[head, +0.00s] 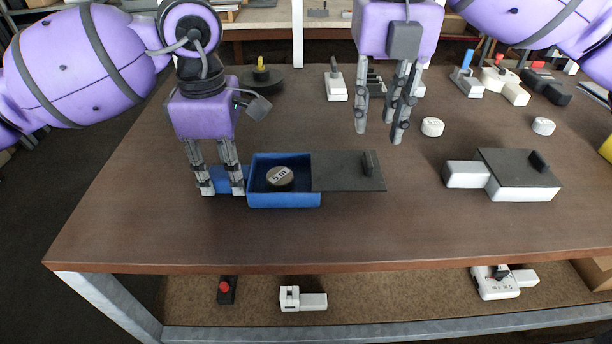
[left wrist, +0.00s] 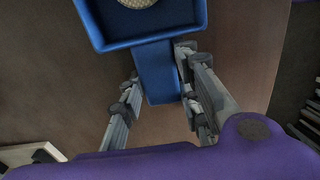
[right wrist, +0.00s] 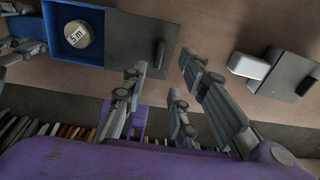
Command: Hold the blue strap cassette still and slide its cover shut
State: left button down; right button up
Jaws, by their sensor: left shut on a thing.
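The blue strap cassette (head: 284,200) lies on the table, its open tray holding a round disc marked 5 m (head: 280,178). My left gripper (head: 223,188) is shut on the blue handle (left wrist: 157,72) at the cassette's left end. My right gripper (head: 380,138) is open and empty above the table, behind the cover and apart from it. The right wrist view also shows the cover (right wrist: 138,40) beyond the fingers.
A white cassette (head: 525,193) with a dark cover stands to the right. White round pieces (head: 432,127) lie behind it, and a black disc with a yellow knob (head: 262,78) is at the back left. The table between the two cassettes and in front is clear.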

aim_at(368, 159)
jog(key=shift+f, duration=3.6)
grip_shut()
jog(key=shift+a, duration=0.15)
jog(key=shift+a, duration=2.1)
